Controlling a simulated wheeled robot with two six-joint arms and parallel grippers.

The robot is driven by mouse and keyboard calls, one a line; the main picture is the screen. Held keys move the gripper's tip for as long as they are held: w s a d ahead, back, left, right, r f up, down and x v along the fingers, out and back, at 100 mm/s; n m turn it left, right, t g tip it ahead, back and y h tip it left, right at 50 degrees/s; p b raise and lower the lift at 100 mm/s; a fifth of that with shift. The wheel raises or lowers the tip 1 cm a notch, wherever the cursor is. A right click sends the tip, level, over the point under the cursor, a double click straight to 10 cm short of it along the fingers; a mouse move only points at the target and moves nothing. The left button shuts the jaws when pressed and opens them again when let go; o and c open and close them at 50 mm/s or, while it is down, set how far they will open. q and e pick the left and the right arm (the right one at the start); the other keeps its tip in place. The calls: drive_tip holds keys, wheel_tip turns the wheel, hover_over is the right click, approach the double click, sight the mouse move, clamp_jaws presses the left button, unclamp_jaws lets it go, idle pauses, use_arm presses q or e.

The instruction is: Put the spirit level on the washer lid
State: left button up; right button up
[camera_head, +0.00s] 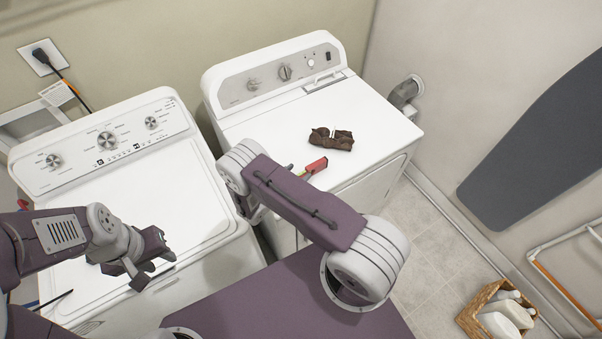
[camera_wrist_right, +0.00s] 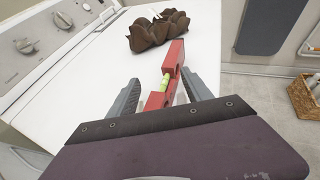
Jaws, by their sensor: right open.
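The red spirit level (camera_wrist_right: 173,70) with a yellow-green vial lies on the white top of the right machine. In the head view only its red end (camera_head: 317,165) shows clearly, the rest being behind my right arm. My right gripper (camera_wrist_right: 161,90) is open, with its fingers on either side of the level's near part; I cannot tell whether they touch it. The washer lid (camera_head: 130,205), on what looks like the left machine, is white and bare. My left gripper (camera_head: 156,271) is open and empty over its front right part.
A crumpled brown cloth (camera_head: 331,139) lies just beyond the level on the right machine (camera_head: 260,130). Raised control panels run along both machines' backs. A gap separates the machines. A wicker basket (camera_head: 470,318) with white bottles stands on the floor at right.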

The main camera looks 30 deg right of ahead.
drive_tip(key=shift+s+a, duration=0.15)
clamp_jaws()
drive_tip(key=shift+s+f, duration=0.1)
drive_tip(key=shift+s, duration=0.05)
idle(1.0)
